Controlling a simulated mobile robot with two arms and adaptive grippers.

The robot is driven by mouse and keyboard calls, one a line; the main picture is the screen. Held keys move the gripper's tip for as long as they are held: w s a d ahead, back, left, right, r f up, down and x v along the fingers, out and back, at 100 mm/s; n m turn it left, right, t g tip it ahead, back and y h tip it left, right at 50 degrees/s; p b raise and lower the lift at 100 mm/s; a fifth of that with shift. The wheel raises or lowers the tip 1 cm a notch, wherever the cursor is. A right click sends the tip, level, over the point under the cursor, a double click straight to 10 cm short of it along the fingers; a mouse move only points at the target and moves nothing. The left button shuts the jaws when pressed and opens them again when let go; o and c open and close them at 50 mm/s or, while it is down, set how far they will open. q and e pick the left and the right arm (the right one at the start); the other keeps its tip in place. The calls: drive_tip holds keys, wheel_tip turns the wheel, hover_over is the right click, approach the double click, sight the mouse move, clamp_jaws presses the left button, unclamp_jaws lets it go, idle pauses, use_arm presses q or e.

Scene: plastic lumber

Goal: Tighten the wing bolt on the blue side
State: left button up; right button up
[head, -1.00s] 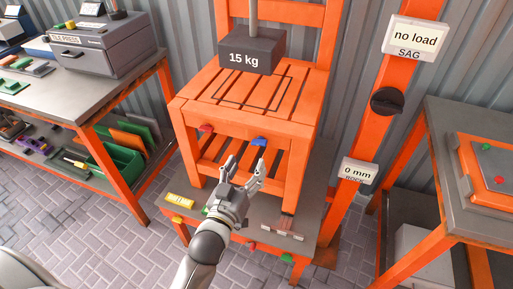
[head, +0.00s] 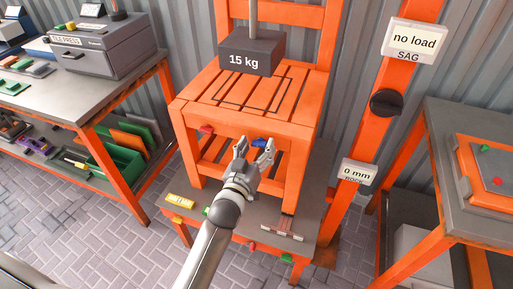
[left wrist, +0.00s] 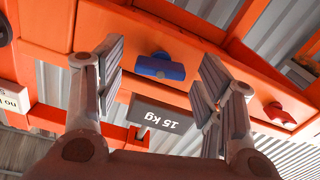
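The blue wing bolt (head: 259,142) sits on the front rail of the orange chair (head: 245,128). The left wrist view shows the blue wing bolt (left wrist: 160,67) between my finger pads, farther off and apart from both. A red wing bolt (head: 206,129) is on the same rail to the left; it also shows in the left wrist view (left wrist: 279,114). My left gripper (head: 257,144) is open and empty, just in front of the blue bolt, partly covering it. My right gripper is in neither view.
A dark 15 kg weight (head: 250,53) hangs over the seat. An orange post (head: 368,130) with a black knob (head: 385,102) stands right. Workbenches flank both sides.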

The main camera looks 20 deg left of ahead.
use_arm(q)
drive_tip(key=c, duration=0.9)
drive_tip(key=shift+r+m+p, duration=0.1)
drive_tip(key=shift+m+p, duration=0.5)
drive_tip(key=shift+m, duration=0.1)
drive_tip(key=shift+c, duration=0.3)
drive_tip(key=shift+m, duration=0.5)
drive_tip(key=o, duration=1)
drive_tip(key=shift+s, duration=0.1)
